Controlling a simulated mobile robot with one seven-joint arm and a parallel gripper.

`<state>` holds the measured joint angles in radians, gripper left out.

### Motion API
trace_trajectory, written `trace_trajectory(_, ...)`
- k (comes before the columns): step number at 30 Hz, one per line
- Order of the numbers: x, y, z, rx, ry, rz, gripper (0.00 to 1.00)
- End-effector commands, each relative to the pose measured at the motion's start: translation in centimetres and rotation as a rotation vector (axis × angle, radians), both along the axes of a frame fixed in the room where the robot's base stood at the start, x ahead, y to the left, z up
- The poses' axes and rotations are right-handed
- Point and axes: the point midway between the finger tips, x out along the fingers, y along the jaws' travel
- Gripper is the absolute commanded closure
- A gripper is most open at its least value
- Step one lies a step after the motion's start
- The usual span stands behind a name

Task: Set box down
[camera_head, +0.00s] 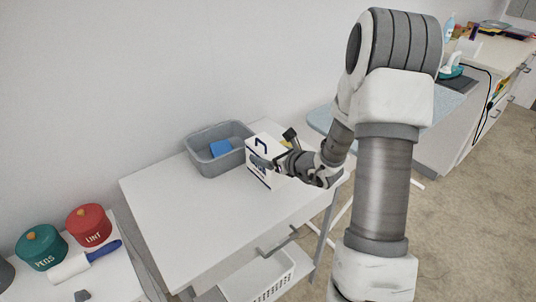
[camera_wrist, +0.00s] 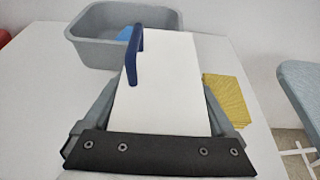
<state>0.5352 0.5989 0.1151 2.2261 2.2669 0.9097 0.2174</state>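The box (camera_head: 262,174) is white with dark blue print and a blue handle on top. It is upright at the table (camera_head: 185,220), near the grey tub. In the wrist view the white box (camera_wrist: 170,85) fills the space between the fingers, with its blue handle (camera_wrist: 134,55) at the upper left. My gripper (camera_head: 272,163) reaches it from the right and is shut on its sides. The head view shows the box's base close to the tabletop; I cannot tell whether it touches.
A grey tub (camera_head: 220,168) holding something blue (camera_head: 220,147) stands behind the box. A yellow stack (camera_wrist: 227,99) lies to the box's right. An ironing board (camera_wrist: 300,88) is beyond the table's right edge. The table's left and front parts are clear. A white basket (camera_head: 258,278) is below.

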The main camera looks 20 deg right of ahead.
Motion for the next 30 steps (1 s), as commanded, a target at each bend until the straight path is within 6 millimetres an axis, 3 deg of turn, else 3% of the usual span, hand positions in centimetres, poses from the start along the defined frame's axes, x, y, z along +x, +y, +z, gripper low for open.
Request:
trace_trajectory(12,0.0,0.0,0.5,0.000,0.001,0.000,0.00)
trace_trajectory(24,-7.2,-2.5,3.6,-0.002,0.000,-0.005,0.00)
trace_trajectory(30,-9.8,-3.3,4.6,-0.001,0.001,-0.003,0.00)
